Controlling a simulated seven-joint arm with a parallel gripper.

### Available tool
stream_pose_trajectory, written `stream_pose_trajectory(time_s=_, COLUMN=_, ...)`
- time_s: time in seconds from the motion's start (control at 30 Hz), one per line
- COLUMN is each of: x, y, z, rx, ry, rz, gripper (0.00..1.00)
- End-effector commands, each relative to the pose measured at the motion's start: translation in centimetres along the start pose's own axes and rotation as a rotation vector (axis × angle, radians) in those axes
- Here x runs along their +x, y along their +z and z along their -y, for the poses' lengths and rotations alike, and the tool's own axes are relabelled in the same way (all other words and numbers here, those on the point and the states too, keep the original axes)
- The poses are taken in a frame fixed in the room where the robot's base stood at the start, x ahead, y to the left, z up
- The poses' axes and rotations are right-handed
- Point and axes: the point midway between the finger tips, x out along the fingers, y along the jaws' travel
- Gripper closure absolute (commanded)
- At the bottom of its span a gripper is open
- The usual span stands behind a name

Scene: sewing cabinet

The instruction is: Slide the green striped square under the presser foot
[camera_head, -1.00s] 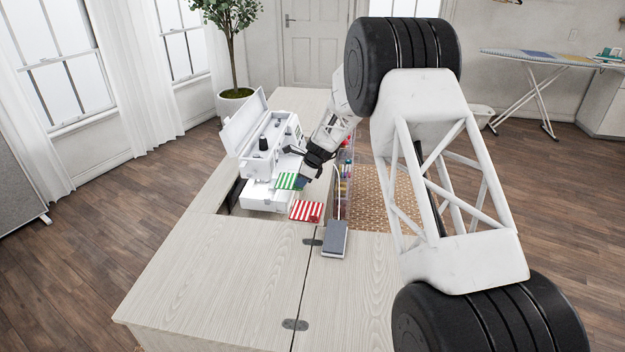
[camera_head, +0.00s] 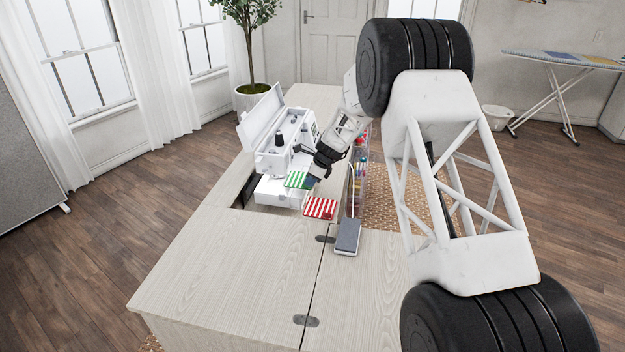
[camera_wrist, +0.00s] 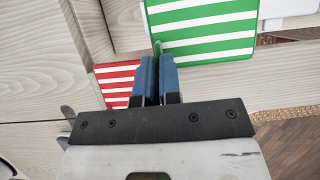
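The green striped square (camera_head: 298,180) is at the front of the white sewing machine (camera_head: 284,148), over its light base. In the wrist view the green striped square (camera_wrist: 203,28) fills the upper middle, with a green edge between my fingertips. My gripper (camera_head: 313,181) is at the square's right side; its blue fingers (camera_wrist: 157,72) are close together on that edge. The presser foot cannot be made out; it is too small or hidden in the head view.
A red striped square (camera_head: 320,208) lies just in front of the green one. A grey foot pedal (camera_head: 348,237) sits on the cabinet top (camera_head: 230,255). A clear organiser with colourful spools (camera_head: 359,172) stands right of the machine. The cabinet's front top is mostly clear.

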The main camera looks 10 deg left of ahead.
Motion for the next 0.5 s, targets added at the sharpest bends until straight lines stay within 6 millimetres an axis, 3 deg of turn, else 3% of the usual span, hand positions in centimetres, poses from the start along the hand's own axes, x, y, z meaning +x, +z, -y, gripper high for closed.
stream_pose_trajectory(time_s=0.5, x=2.2, y=1.0, z=0.0, rx=-0.001, ry=-0.001, rz=0.0, gripper=1.0)
